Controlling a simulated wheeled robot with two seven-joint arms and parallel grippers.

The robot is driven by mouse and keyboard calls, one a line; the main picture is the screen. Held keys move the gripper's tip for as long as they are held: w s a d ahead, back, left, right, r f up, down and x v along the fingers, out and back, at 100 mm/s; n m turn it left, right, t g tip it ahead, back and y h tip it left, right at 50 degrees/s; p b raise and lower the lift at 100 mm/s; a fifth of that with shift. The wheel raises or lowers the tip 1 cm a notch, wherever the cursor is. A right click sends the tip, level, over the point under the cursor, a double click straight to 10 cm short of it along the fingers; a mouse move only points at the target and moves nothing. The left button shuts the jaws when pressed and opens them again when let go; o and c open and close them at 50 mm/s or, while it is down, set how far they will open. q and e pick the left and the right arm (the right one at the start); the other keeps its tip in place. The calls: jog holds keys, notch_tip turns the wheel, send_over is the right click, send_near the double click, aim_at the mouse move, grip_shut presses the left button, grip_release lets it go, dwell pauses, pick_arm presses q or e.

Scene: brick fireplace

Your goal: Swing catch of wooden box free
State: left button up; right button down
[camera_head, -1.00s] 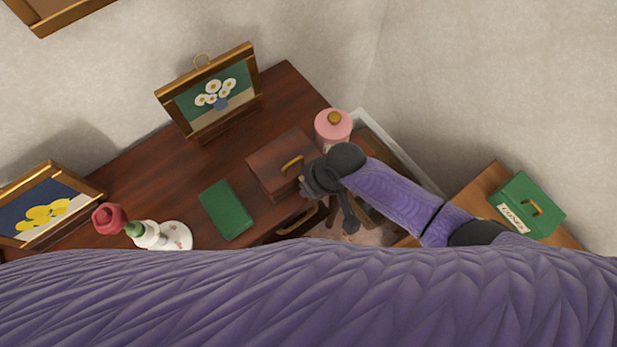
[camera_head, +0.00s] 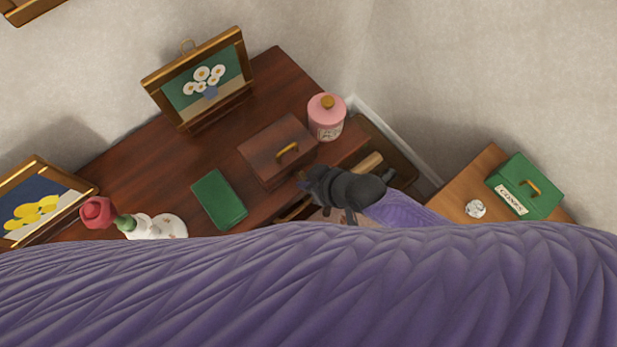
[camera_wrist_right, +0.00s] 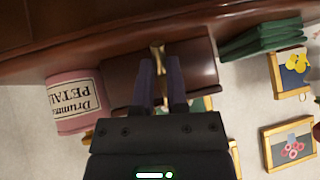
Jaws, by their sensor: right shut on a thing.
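The exact contact is partly hidden. My left gripper is out of view.
A pink jar (camera_head: 327,118) stands close to the box's right. A green book (camera_head: 219,200) lies to its left, beside a rose in a white holder (camera_head: 152,227). A framed flower picture (camera_head: 200,82) stands behind. A green case (camera_head: 524,187) is on the side table.

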jog(key=c, duration=0.7)
grip_release()
jog(key=shift+o, duration=0.3)
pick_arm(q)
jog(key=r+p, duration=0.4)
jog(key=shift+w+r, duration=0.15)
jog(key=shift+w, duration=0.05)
pick_arm(e)
jog(key=v, duration=1)
jog(key=shift+f, duration=0.1)
